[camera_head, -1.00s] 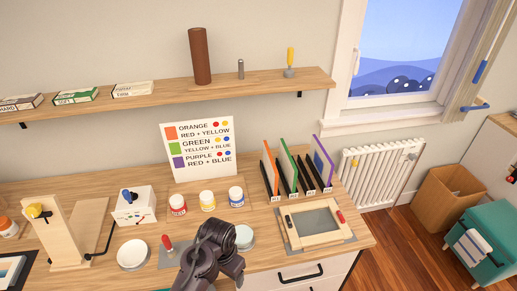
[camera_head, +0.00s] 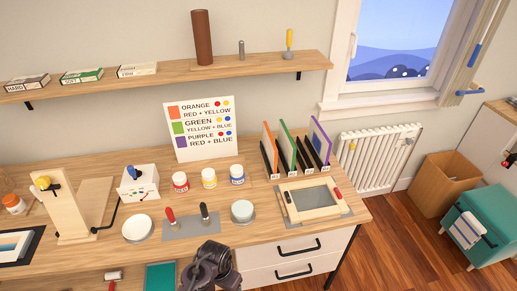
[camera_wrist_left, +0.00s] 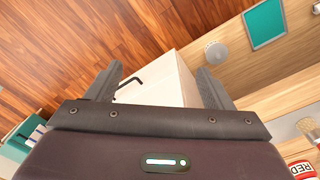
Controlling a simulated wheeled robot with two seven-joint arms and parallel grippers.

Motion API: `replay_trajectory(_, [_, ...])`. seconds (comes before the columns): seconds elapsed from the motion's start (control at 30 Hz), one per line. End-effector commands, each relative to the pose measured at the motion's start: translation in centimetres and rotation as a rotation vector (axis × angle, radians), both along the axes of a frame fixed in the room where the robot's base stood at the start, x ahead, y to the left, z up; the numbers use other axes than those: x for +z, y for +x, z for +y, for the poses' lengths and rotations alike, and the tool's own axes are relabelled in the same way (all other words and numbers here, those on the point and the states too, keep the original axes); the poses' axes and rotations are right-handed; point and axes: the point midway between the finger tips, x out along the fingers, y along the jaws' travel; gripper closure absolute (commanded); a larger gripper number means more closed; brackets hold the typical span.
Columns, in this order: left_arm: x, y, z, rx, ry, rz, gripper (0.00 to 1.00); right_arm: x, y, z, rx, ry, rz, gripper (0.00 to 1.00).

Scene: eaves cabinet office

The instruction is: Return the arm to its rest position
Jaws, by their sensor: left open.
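My left gripper (camera_head: 210,268) is a dark shape at the bottom edge of the head view, in front of the table's front edge. In the left wrist view the same gripper (camera_wrist_left: 160,78) has its two fingers wide apart with nothing held between them. Beyond the fingers are a white drawer unit (camera_wrist_left: 172,85) with a black handle and the wooden floor. My right gripper is in neither view.
The wooden table (camera_head: 262,232) holds a grey mat (camera_head: 190,228) with two handled tools, a white dish (camera_head: 137,228), paint jars (camera_head: 209,178), a framed screen (camera_head: 310,200) and a wooden stand (camera_head: 65,212). White drawers (camera_head: 290,262) stand below right.

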Motion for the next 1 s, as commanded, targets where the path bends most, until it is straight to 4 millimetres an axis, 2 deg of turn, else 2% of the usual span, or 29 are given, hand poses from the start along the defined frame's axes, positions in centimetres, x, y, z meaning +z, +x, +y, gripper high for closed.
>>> replay_trajectory(0.03, [-2.3, -0.7, 0.3, 0.011, -0.001, 0.005, 0.25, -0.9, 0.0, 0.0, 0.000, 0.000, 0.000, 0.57])
replay_trajectory(0.17, [-8.1, -2.8, 1.3, 0.044, -0.007, 0.004, 0.25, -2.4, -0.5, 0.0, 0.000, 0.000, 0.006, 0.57])
replay_trajectory(0.27, [-14.0, -5.6, 2.5, 0.078, -0.011, 0.001, 0.25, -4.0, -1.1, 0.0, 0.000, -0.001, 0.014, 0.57])
replay_trajectory(0.3, [-16.7, -7.1, 3.1, 0.096, -0.012, 0.000, 0.25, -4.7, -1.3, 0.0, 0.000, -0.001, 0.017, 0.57])
replay_trajectory(0.4, [-23.0, -11.4, 4.8, 0.139, -0.012, -0.010, 0.25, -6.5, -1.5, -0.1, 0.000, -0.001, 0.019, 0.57])
replay_trajectory(0.47, [-26.4, -14.2, 6.0, 0.163, -0.011, -0.016, 0.25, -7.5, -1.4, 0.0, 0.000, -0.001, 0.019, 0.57])
replay_trajectory(0.5, [-28.6, -16.3, 6.8, 0.181, -0.010, -0.021, 0.25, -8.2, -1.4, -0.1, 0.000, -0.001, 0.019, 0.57])
replay_trajectory(0.6, [-33.2, -21.5, 8.8, 0.217, -0.005, -0.035, 0.25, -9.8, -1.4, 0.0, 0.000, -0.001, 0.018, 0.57])
replay_trajectory(0.7, [-36.3, -26.1, 10.6, 0.246, 0.002, -0.050, 0.25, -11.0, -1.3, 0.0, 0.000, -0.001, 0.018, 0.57])
replay_trajectory(0.8, [-38.1, -29.5, 11.9, 0.265, 0.006, -0.064, 0.25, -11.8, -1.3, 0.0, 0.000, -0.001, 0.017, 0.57])
replay_trajectory(0.9, [-38.9, -31.6, 12.6, 0.275, 0.008, -0.072, 0.25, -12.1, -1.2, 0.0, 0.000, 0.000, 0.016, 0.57])
replay_trajectory(1.0, [-39.1, -32.3, 12.9, 0.280, 0.009, -0.079, 0.25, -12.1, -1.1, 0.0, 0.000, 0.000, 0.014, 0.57])
